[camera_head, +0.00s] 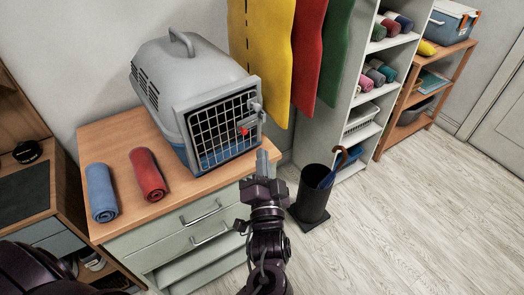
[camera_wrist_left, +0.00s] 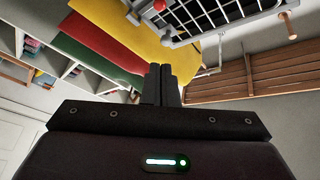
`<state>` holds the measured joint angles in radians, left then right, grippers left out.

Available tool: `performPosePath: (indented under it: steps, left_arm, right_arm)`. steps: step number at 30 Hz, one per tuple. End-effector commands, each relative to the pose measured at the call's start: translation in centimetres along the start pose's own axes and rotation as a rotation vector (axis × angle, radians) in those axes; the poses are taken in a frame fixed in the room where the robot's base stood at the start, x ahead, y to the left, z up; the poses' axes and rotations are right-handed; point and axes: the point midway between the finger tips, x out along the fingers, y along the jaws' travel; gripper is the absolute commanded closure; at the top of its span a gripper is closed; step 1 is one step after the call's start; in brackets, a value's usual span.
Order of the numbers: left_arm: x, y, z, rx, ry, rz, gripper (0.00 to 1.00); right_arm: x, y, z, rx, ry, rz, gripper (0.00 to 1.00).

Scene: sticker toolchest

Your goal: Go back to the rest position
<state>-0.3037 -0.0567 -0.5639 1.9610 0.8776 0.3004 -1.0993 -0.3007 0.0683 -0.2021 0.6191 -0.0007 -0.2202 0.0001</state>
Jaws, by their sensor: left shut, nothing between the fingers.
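My left gripper (camera_head: 262,165) is in the middle of the head view, in front of the right front corner of a chest of drawers (camera_head: 150,246). Its fingers are shut and point up, with nothing between them. In the left wrist view the shut fingers (camera_wrist_left: 160,84) stand together in front of hanging cloths and part of a wire door. My right gripper is not in view.
A grey pet carrier (camera_head: 160,72) with a wire door stands on the chest, close behind my left gripper. A blue roll (camera_head: 101,192) and a red roll (camera_head: 148,174) lie left of it. A black umbrella bin (camera_head: 312,198) stands right. Floor at right is clear.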

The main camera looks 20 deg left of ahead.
Motion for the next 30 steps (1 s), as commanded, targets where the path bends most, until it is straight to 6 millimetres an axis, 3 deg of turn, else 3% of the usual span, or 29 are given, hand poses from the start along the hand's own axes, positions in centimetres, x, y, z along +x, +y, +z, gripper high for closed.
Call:
performPosePath:
  steps: [14, 17, 20, 23, 27, 30]
  left_arm:
    - [0.0, 0.0, 0.0, 0.0, 0.0, 0.001, 1.0]
    - [-0.2, 1.1, 0.5, 0.001, 0.003, 0.026, 1.0]
    - [-0.7, 4.7, 2.0, 0.002, 0.009, 0.112, 1.0]
    - [-2.2, 10.2, 5.2, -0.005, -0.002, 0.255, 1.0]
    - [-5.8, 17.9, 11.9, -0.027, -0.075, 0.484, 1.0]
    - [-9.3, 22.2, 17.4, -0.045, -0.162, 0.633, 1.0]
  right_arm:
    - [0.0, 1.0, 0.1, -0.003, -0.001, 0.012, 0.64]
    - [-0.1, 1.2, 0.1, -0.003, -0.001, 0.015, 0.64]
    - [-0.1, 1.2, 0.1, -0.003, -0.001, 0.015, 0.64]
    - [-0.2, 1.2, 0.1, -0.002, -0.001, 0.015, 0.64]
    - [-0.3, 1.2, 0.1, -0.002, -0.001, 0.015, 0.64]
    - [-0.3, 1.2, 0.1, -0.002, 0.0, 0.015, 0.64]
